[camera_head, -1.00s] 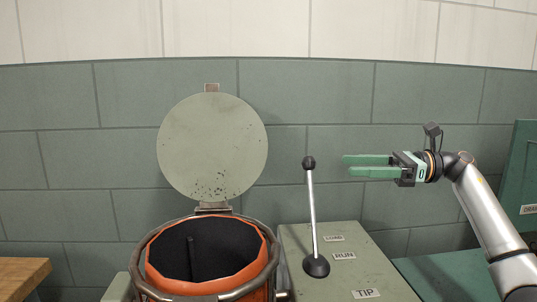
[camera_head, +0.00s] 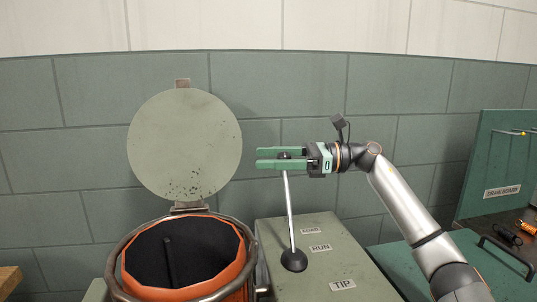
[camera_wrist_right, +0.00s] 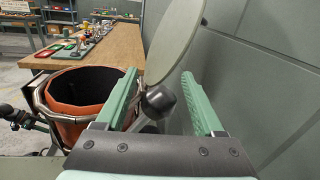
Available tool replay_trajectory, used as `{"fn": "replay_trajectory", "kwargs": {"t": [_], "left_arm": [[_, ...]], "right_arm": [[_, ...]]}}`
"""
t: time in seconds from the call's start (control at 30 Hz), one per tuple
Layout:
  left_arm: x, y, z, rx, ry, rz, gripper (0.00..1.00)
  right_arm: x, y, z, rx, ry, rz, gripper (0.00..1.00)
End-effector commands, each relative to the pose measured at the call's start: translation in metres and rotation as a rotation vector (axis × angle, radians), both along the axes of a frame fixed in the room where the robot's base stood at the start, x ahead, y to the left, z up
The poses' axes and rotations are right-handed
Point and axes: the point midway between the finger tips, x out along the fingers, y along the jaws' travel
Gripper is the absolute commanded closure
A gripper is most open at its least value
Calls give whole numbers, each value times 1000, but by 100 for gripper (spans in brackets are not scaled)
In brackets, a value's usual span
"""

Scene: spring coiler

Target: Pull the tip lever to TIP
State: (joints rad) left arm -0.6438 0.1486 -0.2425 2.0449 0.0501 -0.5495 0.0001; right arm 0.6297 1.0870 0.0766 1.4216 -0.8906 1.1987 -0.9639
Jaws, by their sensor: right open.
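The tip lever is a silver rod (camera_head: 290,210) with a black knob and a black round base (camera_head: 294,260). It stands nearly upright on a grey-green console, its top leaning slightly left. Labels on the console include RUN (camera_head: 320,247) and TIP (camera_head: 342,284), with TIP nearest me. My right gripper (camera_head: 258,158) is open, with its green fingers on either side of the knob. In the right wrist view the knob (camera_wrist_right: 158,101) sits between the fingers, nearer the left one; contact is unclear. My left gripper is not in view.
An orange drum (camera_head: 240,283) with a dark inside stands left of the console, its round lid (camera_head: 185,145) raised. A wall is close behind. A green draw board (camera_head: 492,165) stands at the right. The wrist view shows a wooden bench (camera_wrist_right: 122,48) beyond the drum.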

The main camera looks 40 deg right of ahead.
Motion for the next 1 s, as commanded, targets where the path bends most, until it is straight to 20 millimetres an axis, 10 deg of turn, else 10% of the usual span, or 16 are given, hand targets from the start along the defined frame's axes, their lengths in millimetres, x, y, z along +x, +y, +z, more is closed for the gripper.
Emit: {"fn": "replay_trajectory", "kwargs": {"t": [0.33, 1.0], "left_arm": [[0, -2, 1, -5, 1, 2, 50], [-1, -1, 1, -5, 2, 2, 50]], "right_arm": [[2, 3, 0, -1, -1, 0, 31], [2, 3, 0, -1, 1, 0, 100]]}}
